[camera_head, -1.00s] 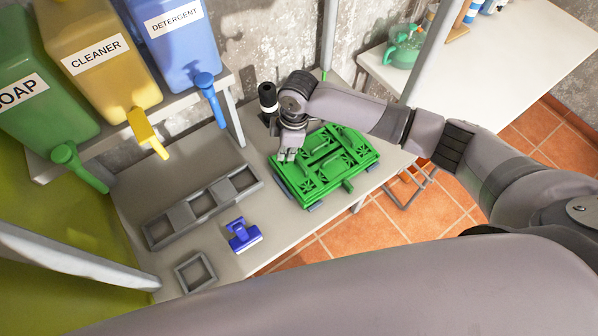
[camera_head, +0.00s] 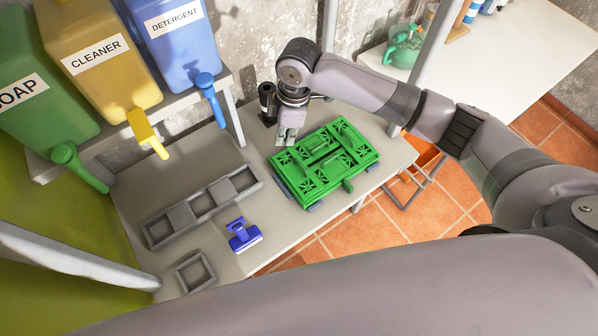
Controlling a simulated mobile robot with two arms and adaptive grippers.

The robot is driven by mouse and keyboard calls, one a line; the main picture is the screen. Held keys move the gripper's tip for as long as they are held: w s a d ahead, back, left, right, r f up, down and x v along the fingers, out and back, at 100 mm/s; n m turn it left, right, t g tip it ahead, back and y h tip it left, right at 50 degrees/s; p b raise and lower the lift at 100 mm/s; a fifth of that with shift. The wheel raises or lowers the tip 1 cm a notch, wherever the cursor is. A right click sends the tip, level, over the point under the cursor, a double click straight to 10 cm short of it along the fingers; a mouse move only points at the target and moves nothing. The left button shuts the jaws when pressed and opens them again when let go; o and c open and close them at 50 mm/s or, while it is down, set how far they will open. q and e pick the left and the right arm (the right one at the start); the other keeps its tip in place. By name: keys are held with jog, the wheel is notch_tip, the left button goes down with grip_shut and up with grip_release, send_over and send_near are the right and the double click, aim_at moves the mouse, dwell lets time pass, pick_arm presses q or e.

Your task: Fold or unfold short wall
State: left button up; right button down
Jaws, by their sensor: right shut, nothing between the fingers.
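The green folding crate (camera_head: 325,162) lies on the grey table, its walls looking folded flat in a low stack. Blue-grey pieces show under its front edge. My right gripper (camera_head: 287,138) is shut and empty, pointing down at the crate's back left corner. Whether its fingertips touch the crate I cannot tell. My left gripper is not in view.
A dark bottle-like object (camera_head: 267,103) stands just left of my right gripper. A grey frame rack (camera_head: 203,206), a small square frame (camera_head: 195,272) and a blue stamp-like tool (camera_head: 243,235) lie left on the table (camera_head: 255,200). Labelled dispensers (camera_head: 180,50) stand on a shelf.

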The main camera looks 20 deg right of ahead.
jog(key=shift+r, duration=2)
